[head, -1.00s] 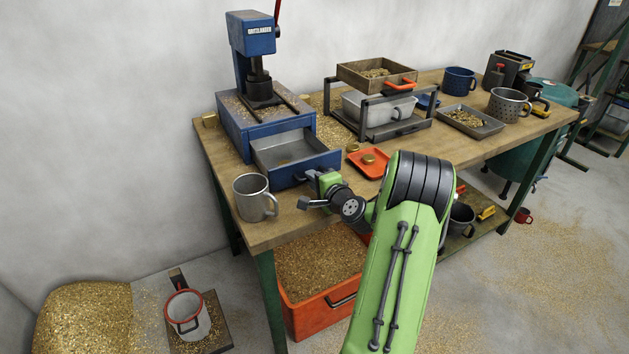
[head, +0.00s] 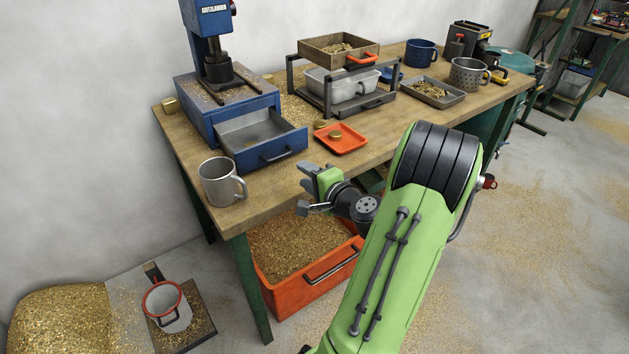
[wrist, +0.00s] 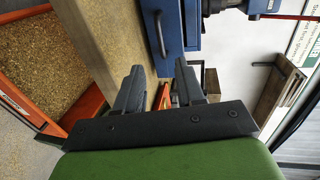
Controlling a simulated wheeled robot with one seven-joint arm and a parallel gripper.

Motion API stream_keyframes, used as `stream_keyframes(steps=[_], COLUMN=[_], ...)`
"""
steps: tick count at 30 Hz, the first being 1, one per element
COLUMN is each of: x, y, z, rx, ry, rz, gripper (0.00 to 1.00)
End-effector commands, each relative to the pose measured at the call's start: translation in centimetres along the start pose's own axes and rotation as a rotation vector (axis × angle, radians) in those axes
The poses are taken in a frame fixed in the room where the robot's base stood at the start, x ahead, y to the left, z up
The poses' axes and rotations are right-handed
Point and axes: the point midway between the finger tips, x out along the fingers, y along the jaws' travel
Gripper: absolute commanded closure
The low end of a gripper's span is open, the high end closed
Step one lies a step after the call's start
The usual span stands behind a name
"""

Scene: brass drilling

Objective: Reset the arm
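My gripper (head: 309,189) is in front of the workbench's front edge, near the open drawer (head: 262,140) of the blue drill press (head: 215,75). In the wrist view its two dark fingers (wrist: 160,88) stand apart with nothing between them. My green arm reaches up from the bottom of the head view and bends at a black joint. The gripper is apart from the drawer handle and from the grey mug (head: 220,182) at the bench corner.
The wooden workbench (head: 285,182) carries an orange tray (head: 345,146), a sieve rack (head: 328,95), a shavings tray (head: 433,93) and mugs. An orange bin (head: 320,285) of brass shavings stands below the front edge.

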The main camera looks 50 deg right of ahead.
Motion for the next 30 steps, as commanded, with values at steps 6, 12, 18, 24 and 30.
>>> stream_keyframes(steps=[6,12,18,24,30], x=[-3.1,-3.3,-3.3,-3.2,-1.6], y=[0.0,0.0,0.0,0.0,-0.7], z=[0.0,0.0,0.0,0.1,8.2], rx=[0.001,-0.001,-0.001,-0.002,-0.242], ry=[0.001,-0.001,-0.001,-0.003,-0.235], rz=[0.0,-0.001,-0.001,0.0,0.104], gripper=[0.62,0.62,0.62,0.62,0.62])
